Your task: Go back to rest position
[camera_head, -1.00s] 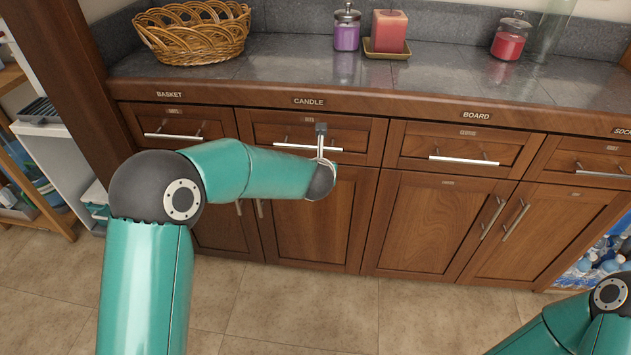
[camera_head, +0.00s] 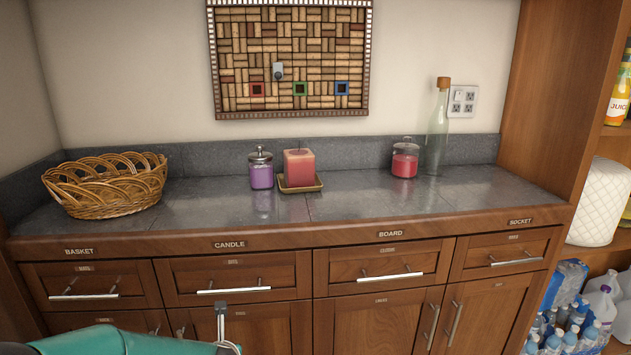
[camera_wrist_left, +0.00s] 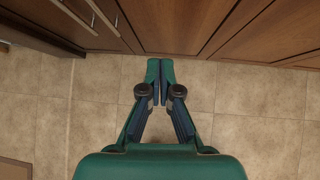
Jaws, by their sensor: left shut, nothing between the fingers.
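My left arm, teal, shows at the bottom left of the head view, in front of the cabinet (camera_head: 258,333). Its gripper is out of the head view. In the left wrist view my left gripper (camera_wrist_left: 160,70) has its two fingertips together, with nothing between them. It is over the tiled floor (camera_wrist_left: 240,115), with the wooden cabinet fronts at the top of that picture. My right arm and its gripper are out of view.
The counter (camera_head: 350,203) holds a wicker basket (camera_head: 105,190), a purple jar (camera_head: 261,172), a pink candle (camera_head: 299,166), a red jar (camera_head: 404,163) and a glass bottle (camera_head: 437,135). Drawers and doors below are shut. Water bottles (camera_head: 570,325) stand at the right.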

